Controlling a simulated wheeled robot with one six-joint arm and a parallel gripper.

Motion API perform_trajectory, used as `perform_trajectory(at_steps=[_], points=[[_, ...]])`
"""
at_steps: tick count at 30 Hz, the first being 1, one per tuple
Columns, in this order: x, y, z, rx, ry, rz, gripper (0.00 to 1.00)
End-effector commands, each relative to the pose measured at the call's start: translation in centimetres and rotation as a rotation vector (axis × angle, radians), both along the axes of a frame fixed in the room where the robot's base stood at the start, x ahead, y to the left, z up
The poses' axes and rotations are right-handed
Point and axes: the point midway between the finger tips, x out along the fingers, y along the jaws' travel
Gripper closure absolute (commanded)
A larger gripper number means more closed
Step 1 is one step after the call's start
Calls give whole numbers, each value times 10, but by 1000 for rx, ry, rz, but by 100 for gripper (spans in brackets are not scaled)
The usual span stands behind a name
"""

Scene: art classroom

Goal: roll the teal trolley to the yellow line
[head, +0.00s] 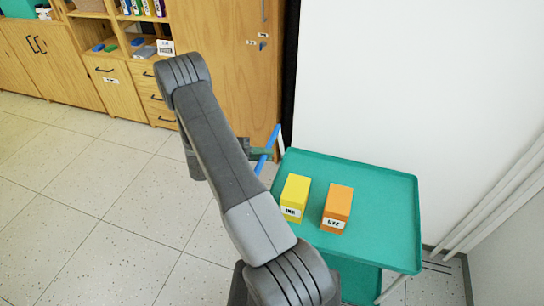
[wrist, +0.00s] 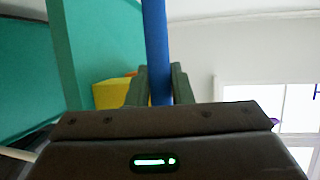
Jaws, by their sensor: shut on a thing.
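The teal trolley (head: 385,215) stands at the right in the head view, close to the white wall, with a lower shelf partly showing. Its blue handle bar (head: 268,147) is at the tray's left end. My gripper (head: 260,153), mostly behind my arm, is at this bar. In the wrist view my gripper (wrist: 158,84) has its fingers closed on either side of the blue bar, with the teal tray (wrist: 100,45) beyond. A yellow box (head: 296,191) and an orange box (head: 339,201) stand upright on the tray. No yellow line shows in either view.
Wooden cabinets (head: 230,85) with shelves and drawers run along the back left. The white wall (head: 410,80) is behind the trolley, and pale pipes (head: 495,195) slant at the right. The tiled floor (head: 90,200) at left is clear.

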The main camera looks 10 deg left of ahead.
Motion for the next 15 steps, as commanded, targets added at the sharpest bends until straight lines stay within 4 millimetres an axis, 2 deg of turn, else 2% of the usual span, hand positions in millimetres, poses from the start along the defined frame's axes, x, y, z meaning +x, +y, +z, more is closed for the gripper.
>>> perform_trajectory(at_steps=[6,15], points=[[3,17,-1,1,0,1,100],[4,21,0,2,0,1,100]])
